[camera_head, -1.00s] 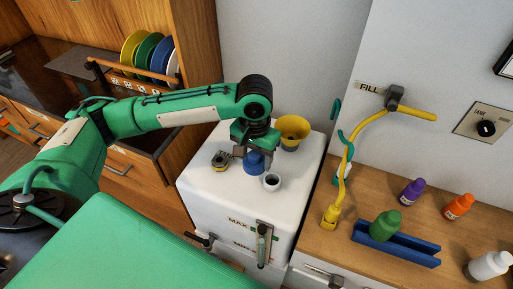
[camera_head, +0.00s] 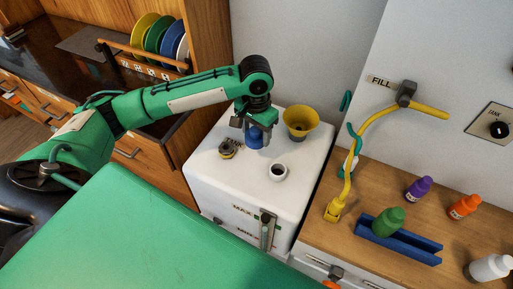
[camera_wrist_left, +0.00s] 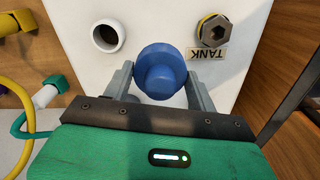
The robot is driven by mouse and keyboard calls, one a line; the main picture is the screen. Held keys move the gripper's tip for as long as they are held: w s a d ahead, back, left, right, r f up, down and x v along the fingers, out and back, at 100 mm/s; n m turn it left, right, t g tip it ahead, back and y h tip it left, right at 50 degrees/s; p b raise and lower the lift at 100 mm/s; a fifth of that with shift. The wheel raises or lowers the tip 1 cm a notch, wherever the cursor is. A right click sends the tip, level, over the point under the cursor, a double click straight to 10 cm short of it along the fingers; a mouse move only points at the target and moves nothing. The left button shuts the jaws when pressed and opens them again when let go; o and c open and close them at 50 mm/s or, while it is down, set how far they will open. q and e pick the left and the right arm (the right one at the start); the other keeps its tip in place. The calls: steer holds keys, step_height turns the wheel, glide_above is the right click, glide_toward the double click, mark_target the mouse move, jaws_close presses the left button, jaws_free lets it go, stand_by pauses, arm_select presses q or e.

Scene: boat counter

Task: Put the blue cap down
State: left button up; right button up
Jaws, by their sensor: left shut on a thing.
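The blue cap (camera_head: 255,137) is between the fingers of my left gripper (camera_head: 253,128), over the white tank top in the head view. In the left wrist view the blue cap (camera_wrist_left: 161,72) sits between the two grey fingertips (camera_wrist_left: 160,85), and the gripper is shut on it. I cannot tell whether the cap touches the tank top. The white tank (camera_head: 225,185) has an open white neck (camera_head: 278,172) in front and to the right of the cap. My right gripper is not in view.
A yellow funnel (camera_head: 300,120) stands behind the cap on the tank. A dark fitting with a yellow base (camera_head: 227,149) is at its left, by the TANK label. A yellow hose (camera_head: 350,170), a green bottle in a blue tray (camera_head: 400,243) and other bottles are to the right.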

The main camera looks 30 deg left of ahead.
arm_select(q)
step_height(320, 180, down, 8)
steer(key=shift+f, duration=0.2)
steer(key=shift+f+p, duration=0.1)
steer(key=shift+p, duration=0.25)
steer(key=o, duration=1)
steer(key=shift+c, duration=0.2)
